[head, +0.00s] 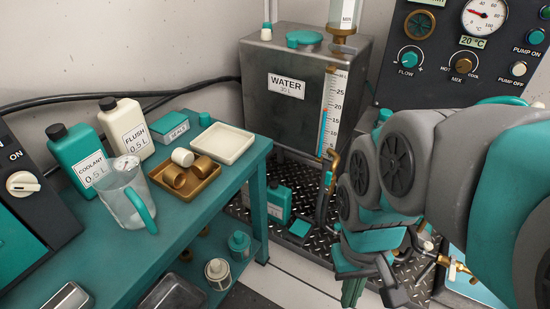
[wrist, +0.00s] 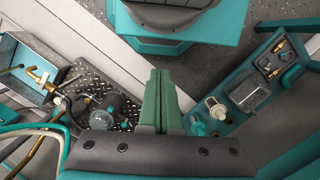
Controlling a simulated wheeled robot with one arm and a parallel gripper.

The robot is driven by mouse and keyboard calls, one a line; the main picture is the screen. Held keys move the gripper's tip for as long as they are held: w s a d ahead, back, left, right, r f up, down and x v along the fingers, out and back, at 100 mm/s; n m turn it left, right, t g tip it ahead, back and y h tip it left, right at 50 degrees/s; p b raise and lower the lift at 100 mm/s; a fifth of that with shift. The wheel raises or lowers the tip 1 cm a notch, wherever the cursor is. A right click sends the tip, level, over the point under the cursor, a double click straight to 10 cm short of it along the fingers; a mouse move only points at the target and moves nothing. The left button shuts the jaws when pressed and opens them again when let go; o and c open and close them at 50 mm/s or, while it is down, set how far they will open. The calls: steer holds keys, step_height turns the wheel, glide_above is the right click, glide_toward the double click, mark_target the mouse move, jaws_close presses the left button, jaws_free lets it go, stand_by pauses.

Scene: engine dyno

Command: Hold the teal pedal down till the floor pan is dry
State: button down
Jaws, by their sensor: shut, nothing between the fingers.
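The teal pedal (head: 300,228) is a small flat teal block low on the dark diamond-plate floor pan (head: 318,252), just right of a teal bottle (head: 278,204). I cannot tell whether the pan's surface is wet. My gripper (head: 353,291) hangs in front of the pan, right of and nearer than the pedal, apart from it. In the wrist view my gripper (wrist: 161,100) has its two green fingers together with nothing between them.
A teal bench (head: 255,165) on the left carries bottles, a jug (head: 122,190) and trays. A grey water tank (head: 290,80) stands behind the pan, with a sight gauge (head: 330,110) and brass pipe. A control panel (head: 455,55) is at upper right. Pale floor lies before the pan.

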steer(key=m+t+h+b, duration=0.1)
steer(key=m+t+b, duration=0.3)
steer(key=m+b, duration=0.5)
glide_above(298, 230)
steer(key=s+a+b, duration=0.1)
steer(key=b, duration=0.1)
step_height(298, 230, down, 30)
steer(key=n, duration=0.1)
steer(key=shift+s+r+n, duration=0.2)
steer(key=shift+n, duration=0.2)
steer(key=shift+f, duration=0.15)
steer(key=x, duration=0.4)
steer(key=s+b+x, duration=0.1)
steer(key=x, duration=0.3)
steer(key=b+x, duration=0.1)
steer(key=x, duration=0.3)
steer(key=shift+s+a+f, duration=0.15)
steer(key=shift+s+f, duration=0.05)
steer(key=shift+f, duration=0.65)
steer(key=shift+s+a+f, duration=0.1)
